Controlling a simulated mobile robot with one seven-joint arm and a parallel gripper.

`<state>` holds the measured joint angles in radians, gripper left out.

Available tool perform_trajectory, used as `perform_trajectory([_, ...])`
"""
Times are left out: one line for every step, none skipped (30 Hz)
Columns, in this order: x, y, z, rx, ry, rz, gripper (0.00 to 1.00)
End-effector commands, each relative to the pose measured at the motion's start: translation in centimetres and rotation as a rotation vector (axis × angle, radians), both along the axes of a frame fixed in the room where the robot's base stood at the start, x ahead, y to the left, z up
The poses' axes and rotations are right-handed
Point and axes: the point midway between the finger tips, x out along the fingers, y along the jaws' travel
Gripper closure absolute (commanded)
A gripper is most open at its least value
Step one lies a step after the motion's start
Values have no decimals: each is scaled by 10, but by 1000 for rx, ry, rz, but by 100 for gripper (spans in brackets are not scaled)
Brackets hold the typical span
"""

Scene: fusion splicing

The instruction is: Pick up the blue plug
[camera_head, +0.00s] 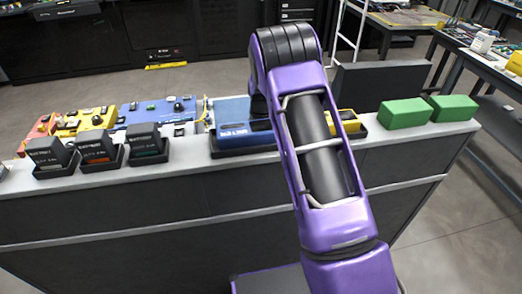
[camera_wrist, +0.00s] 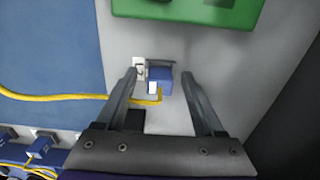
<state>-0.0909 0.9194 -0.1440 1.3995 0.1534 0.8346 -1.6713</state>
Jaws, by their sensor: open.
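The blue plug (camera_wrist: 159,79) shows in the wrist view as a small blue block with a white label, standing on the pale worktop. My gripper (camera_wrist: 160,77) is open, with one finger on each side of the plug and a gap on both sides. The fingers do not appear to touch it. In the head view my purple arm reaches over the counter and hides the gripper and this plug.
A yellow cable (camera_wrist: 60,97) runs from the left to near the plug. Black holders with dark boxes (camera_head: 98,148) line the counter's left front.

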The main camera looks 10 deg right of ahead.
Motion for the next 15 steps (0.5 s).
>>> perform_trajectory([0,0,0,0,-1,0,30])
perform_trajectory([1,0,0,0,-2,0,30])
perform_trajectory([1,0,0,0,-2,0,30])
perform_trajectory([0,0,0,0,-1,0,30])
perform_trajectory([0,0,0,0,-1,0,30])
perform_trajectory([0,0,0,0,-1,0,37])
perform_trajectory([0,0,1,0,-1,0,43])
perform_trajectory([0,0,1,1,-1,0,48])
perform_trajectory([0,0,1,1,-1,0,55])
perform_trajectory([0,0,1,1,-1,0,61])
perform_trajectory([0,0,1,1,-1,0,66])
perform_trajectory([0,0,1,1,-1,0,73])
perform_trajectory([0,0,1,1,-1,0,79])
perform_trajectory([0,0,1,1,-1,0,84])
perform_trajectory([0,1,1,1,-1,0,91])
